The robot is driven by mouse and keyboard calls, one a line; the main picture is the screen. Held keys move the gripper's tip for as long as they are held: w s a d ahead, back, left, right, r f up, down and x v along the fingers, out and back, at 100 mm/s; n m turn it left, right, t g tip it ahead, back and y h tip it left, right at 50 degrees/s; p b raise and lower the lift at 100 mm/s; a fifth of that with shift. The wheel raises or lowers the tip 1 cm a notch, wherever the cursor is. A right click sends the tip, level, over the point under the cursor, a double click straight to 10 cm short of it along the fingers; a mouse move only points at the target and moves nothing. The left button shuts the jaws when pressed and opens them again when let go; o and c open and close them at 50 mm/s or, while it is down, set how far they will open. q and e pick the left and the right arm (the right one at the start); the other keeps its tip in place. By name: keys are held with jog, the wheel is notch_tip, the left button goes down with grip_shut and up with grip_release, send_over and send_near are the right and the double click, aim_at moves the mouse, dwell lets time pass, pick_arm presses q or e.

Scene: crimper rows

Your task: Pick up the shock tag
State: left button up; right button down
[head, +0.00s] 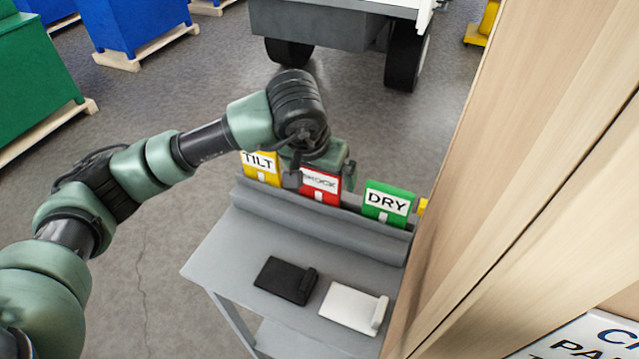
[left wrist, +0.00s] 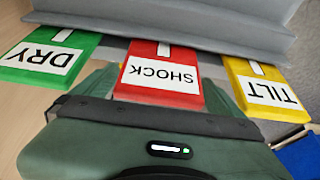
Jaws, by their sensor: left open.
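The shock tag (head: 320,187) is red with a white label and stands in the grey rack between the yellow tilt tag (head: 261,168) and the green dry tag (head: 388,203). My left gripper (head: 321,176) is at the shock tag's upper part and partly covers it in the head view. In the left wrist view the shock tag (left wrist: 160,75) lies between the two open fingers (left wrist: 157,88), one on each side. I cannot tell whether they touch it. My right gripper is not in view.
The grey rack (head: 250,199) runs along the back of a grey stand (head: 225,250). A black item (head: 283,280) and a white item (head: 348,306) lie on the stand. A wooden panel (head: 520,180) rises close on the right.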

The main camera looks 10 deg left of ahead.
pick_arm(q)
jog(key=c, duration=1.3)
